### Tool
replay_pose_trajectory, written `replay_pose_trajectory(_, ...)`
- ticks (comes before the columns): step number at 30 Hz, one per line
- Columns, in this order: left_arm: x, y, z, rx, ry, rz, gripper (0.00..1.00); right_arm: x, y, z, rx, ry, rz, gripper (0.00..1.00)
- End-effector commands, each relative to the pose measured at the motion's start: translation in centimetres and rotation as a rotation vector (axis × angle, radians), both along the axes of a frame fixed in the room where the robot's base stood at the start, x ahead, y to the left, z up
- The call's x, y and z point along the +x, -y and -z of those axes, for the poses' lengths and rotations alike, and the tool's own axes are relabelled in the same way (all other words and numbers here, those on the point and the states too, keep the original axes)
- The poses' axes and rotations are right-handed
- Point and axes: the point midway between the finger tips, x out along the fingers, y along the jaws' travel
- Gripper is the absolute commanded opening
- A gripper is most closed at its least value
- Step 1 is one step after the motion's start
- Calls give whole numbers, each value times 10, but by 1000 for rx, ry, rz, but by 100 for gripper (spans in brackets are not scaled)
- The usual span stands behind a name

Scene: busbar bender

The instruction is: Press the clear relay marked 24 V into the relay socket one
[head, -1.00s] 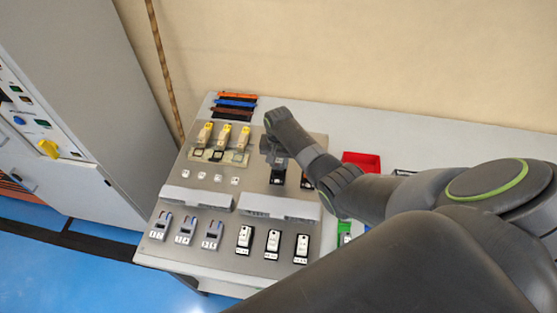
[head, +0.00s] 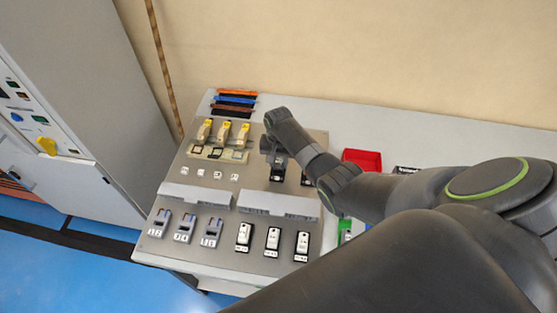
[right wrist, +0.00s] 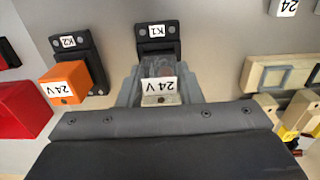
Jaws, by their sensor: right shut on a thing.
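My right gripper (right wrist: 160,88) is shut on the clear relay (right wrist: 158,68), whose white label reads 24 V, upside down in the right wrist view. The relay lines up with the black socket marked K1 (right wrist: 157,32) and overlaps its lower part. I cannot tell how deep it sits in it. In the head view the gripper (head: 270,150) is over the upper end of the K1 socket (head: 277,172), and the relay is hidden there. My left gripper is not in view.
Grey ducts (head: 280,203) cross the panel below. A red bin (head: 362,159) is to the right.

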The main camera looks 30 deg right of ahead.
Motion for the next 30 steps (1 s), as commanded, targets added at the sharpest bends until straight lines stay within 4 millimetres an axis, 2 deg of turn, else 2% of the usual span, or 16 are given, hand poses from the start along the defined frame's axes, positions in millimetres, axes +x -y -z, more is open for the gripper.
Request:
replay_pose_trajectory(14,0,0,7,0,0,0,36,-1,0,10,1,-1,0,9)
replay_pose_trajectory(15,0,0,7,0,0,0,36,-1,0,10,0,-1,0,34)
replay_pose_trajectory(21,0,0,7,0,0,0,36,-1,0,10,1,-1,0,58)
replay_pose_trajectory(30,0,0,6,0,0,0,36,0,0,8,0,0,0,58)
